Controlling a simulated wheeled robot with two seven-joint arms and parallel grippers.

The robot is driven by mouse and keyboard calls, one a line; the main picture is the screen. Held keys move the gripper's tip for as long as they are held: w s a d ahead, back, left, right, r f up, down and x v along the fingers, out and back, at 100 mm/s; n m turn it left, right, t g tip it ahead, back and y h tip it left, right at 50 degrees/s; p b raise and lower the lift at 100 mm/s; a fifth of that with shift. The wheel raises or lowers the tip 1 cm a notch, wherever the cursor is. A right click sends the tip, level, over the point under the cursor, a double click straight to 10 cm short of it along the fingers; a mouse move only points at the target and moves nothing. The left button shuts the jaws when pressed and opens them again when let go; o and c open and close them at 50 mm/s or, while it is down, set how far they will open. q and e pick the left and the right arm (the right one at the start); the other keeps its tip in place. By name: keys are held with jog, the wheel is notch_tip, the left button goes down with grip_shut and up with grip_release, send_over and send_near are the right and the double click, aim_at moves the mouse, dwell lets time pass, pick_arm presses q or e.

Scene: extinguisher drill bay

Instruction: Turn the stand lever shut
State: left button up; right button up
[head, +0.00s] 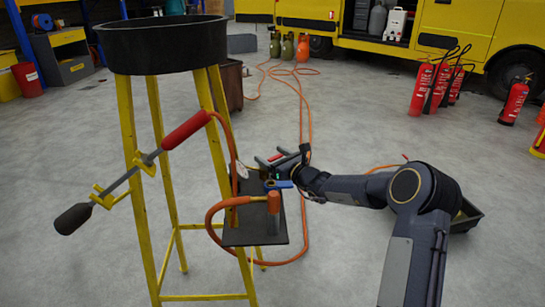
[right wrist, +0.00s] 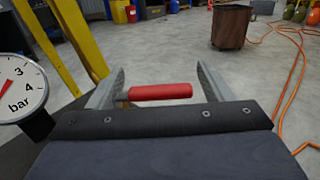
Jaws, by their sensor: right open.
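The yellow stand (head: 132,150) bears a small black shelf (head: 262,232) on its right side. A red grip (right wrist: 160,92), apparently the stand lever's, lies level between my right fingers in the right wrist view. Its left end is close to the left finger; I cannot tell whether they touch. My right gripper (right wrist: 160,82) is open around or just behind this grip, not closed on it. In the head view my right gripper (head: 278,160) is above the shelf's far end, partly hiding the lever. A pressure gauge (right wrist: 19,88) is left of the gripper. My left gripper is out of view.
A black pan (head: 163,45) tops the stand, and a red-handled lance (head: 135,171) rests on its left side. An orange hose (head: 213,212) loops by the shelf. Red extinguishers (head: 437,88) and a yellow truck (head: 470,25) stand behind. Grey floor around is mostly clear.

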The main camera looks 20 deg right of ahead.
jog(key=shift+r, duration=0.55)
jog(key=r, duration=0.1)
jog(key=r+p, duration=0.1)
jog(key=r, duration=0.1)
jog(key=shift+s+a, duration=0.1)
jog(key=shift+s, duration=0.1)
jog(key=s+a+r+p, duration=0.2)
jog(key=s+a+r, duration=0.3)
jog(key=s+r, duration=0.4)
jog(key=s, duration=0.3)
jog(key=shift+s+a+p, duration=0.15)
jog(key=shift+s+p, duration=0.15)
jog(key=shift+c, duration=0.3)
